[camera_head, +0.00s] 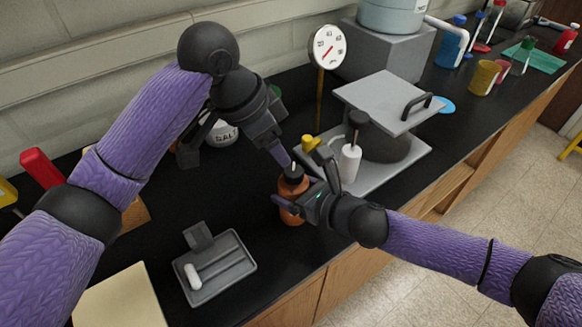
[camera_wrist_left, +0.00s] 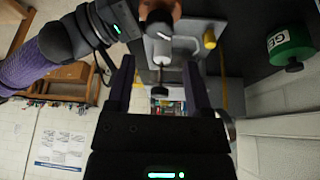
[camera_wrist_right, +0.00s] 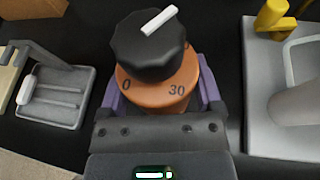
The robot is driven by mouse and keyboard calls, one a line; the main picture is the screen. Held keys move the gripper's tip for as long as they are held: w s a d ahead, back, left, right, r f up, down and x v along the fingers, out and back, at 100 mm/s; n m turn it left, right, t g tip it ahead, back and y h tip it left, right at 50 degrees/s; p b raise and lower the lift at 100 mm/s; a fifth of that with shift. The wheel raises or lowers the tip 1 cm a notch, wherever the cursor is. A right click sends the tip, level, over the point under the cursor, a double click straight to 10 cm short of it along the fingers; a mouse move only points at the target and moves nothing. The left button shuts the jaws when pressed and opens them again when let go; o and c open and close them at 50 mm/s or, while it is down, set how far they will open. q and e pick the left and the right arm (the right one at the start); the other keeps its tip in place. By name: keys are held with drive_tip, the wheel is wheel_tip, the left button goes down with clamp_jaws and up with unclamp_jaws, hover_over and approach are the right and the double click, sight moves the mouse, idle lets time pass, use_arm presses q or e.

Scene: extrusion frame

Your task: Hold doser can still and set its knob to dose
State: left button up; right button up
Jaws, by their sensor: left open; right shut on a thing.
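The doser can (camera_head: 291,216) is an orange-brown can standing upright on the black bench, with a black ridged knob (camera_head: 293,175) on top. My right gripper (camera_head: 303,196) is shut around the can's body. In the right wrist view the knob (camera_wrist_right: 150,48) has a white bar slanting from lower left to upper right. "0" and "30" are marked on the can (camera_wrist_right: 160,93) below it. My left gripper (camera_head: 236,158) is open and empty, above and left of the can, with one finger near the knob. The can is partly out of the left wrist view at the top (camera_wrist_left: 161,8).
A grey tray (camera_head: 236,277) with a white piece lies front left. A grey plate (camera_head: 376,178) with a white bottle (camera_head: 350,163) and a lidded pot (camera_head: 388,147) stands right of the can. A gauge (camera_head: 328,47) on a post is behind. A salt jar (camera_head: 221,134) is behind my left gripper.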

sight(291, 171)
use_arm(q)
drive_tip(key=x, duration=0.8)
drive_tip(key=shift+f, duration=0.1)
